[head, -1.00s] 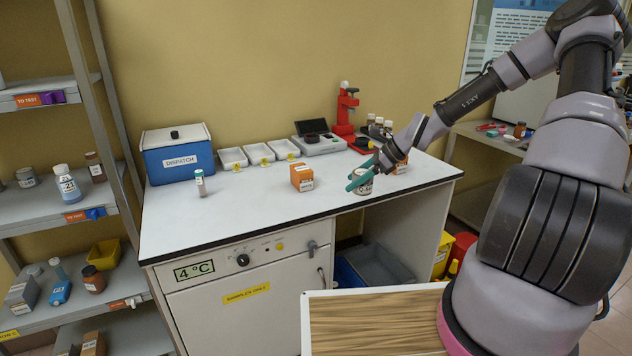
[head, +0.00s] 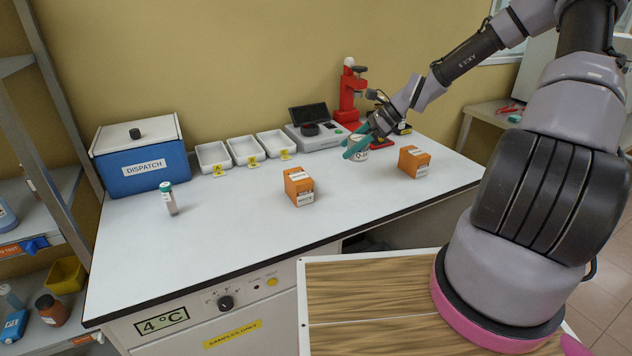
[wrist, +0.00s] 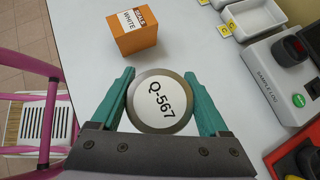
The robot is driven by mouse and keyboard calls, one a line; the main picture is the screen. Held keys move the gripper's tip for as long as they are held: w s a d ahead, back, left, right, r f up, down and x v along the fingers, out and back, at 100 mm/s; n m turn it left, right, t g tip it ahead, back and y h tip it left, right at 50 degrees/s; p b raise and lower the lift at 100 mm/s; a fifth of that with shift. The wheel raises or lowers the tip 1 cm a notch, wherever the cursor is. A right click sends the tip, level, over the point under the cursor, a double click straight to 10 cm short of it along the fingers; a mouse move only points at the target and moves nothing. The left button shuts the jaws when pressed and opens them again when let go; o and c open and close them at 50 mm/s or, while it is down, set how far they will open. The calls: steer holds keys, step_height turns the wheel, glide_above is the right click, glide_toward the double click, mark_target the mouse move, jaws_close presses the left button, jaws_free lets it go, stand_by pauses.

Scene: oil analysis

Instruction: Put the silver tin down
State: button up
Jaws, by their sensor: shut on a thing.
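The silver tin (head: 357,148) is a short round can with a pale label, at the back right of the white bench. In the wrist view its lid (wrist: 157,101) has a grey rim and a white disc reading Q-567. My gripper (head: 358,146) has teal fingers, one on each side of the tin, and is shut on it. The fingers also show in the wrist view (wrist: 160,100). The tin looks upright and at or just above the bench top (head: 240,230); I cannot tell whether its base touches.
One orange box (head: 299,187) stands left of the tin, another (head: 413,162) to its right. Behind are white trays (head: 245,151), a grey instrument (head: 318,137) and a red stand (head: 348,95). A blue DISPATCH box (head: 141,160) and a vial (head: 168,198) stand left. The bench's front middle is clear.

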steer(key=shift+w+f, duration=0.25)
steer(key=shift+w, duration=0.05)
step_height(320, 180, down, 10)
steer(key=shift+w+r, duration=0.1)
steer(key=shift+r, duration=0.15)
steer(key=shift+f, duration=0.15)
steer(key=o, duration=1.4)
steer(key=shift+c, duration=0.2)
